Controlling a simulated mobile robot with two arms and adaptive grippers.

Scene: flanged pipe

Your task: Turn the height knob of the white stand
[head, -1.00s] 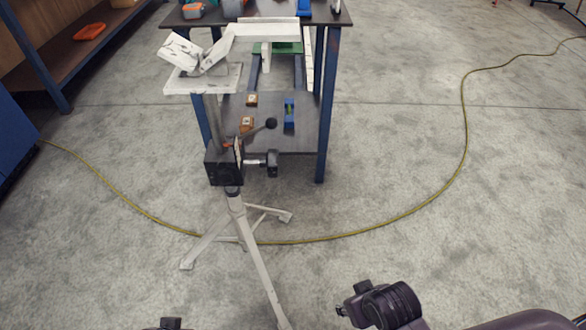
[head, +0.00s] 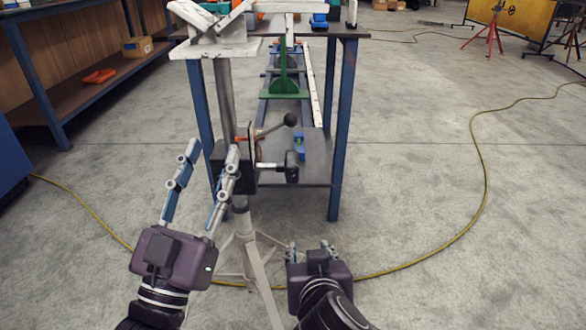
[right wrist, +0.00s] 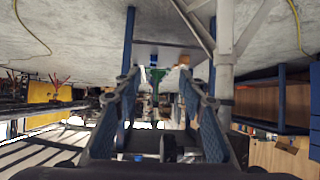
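The white stand has a grey post (head: 224,95), a black clamp block (head: 240,178) and white legs (head: 256,265). A black knob (head: 291,173) sits on a short shaft to the right of the block. A lever with a black ball (head: 290,119) rises above it. My left gripper (head: 212,150) is open and empty; its right finger overlaps the block in the head view, and contact cannot be told. My right gripper (head: 308,248) is below the knob, apart from it. The right wrist view shows its fingers (right wrist: 157,80) open and empty, with the stand's post (right wrist: 225,45) beside them.
A blue-legged table (head: 341,130) stands behind the stand, with a blue item (head: 299,143) on its lower shelf. A yellow cable (head: 484,170) curves across the floor. A wooden shelf (head: 110,85) is at the left. The floor at right is mostly clear.

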